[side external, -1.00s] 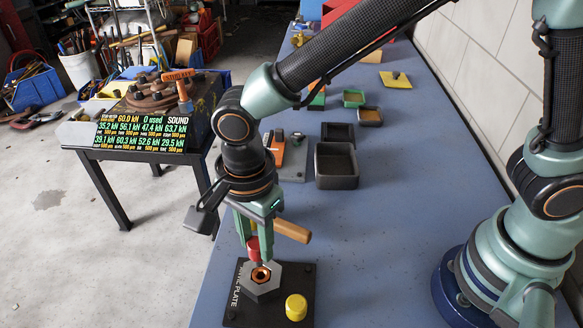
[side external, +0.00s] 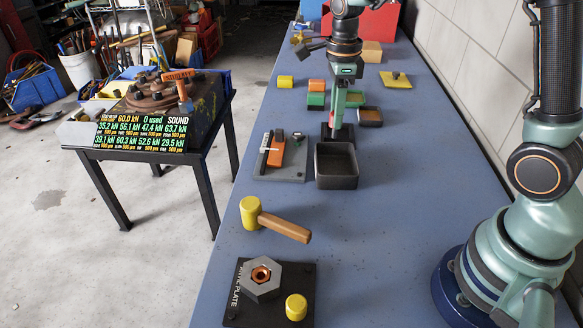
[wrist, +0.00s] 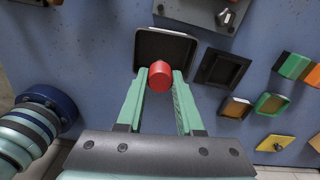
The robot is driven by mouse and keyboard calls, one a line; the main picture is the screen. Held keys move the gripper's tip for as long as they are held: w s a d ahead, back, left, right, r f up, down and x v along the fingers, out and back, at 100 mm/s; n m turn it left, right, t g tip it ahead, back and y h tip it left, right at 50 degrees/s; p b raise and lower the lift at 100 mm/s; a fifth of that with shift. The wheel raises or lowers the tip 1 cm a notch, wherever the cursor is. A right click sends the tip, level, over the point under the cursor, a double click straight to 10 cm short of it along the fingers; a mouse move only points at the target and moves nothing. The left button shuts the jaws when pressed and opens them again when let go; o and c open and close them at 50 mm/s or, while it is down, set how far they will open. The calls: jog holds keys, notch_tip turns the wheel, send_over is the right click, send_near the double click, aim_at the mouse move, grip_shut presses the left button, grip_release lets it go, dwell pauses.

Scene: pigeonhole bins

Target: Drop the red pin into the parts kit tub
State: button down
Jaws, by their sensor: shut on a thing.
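My gripper (side external: 337,126) is shut on the red pin (wrist: 160,77), which shows between its fingertips in the wrist view. A deep dark open tub (side external: 337,181) stands on the bench just nearer the camera than the fingers. In the wrist view the same tub (wrist: 191,63) lies just beyond the pin and looks empty. A smaller dark square tray (side external: 350,128) sits behind it, partly hidden by my fingers. No label shows which one is the parts kit tub.
A mallet (side external: 283,227) lies nearer on the bench. A dark plate (side external: 245,302) carries a hex nut (side external: 258,287) and a yellow cylinder (side external: 296,307). A grey fixture plate (side external: 290,172) is left of the tub. Small orange, green and yellow blocks and trays stand farther back.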

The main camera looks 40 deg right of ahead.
notch_tip(320, 180, down, 8)
jog(key=d, duration=0.1)
jog(key=shift+d+m, duration=0.3)
jog(key=shift+d, duration=0.05)
dwell(0.4)
jog(key=shift+c, duration=2.3)
grip_release()
jog(key=shift+r, duration=0.2)
jog(key=shift+r, duration=1.35)
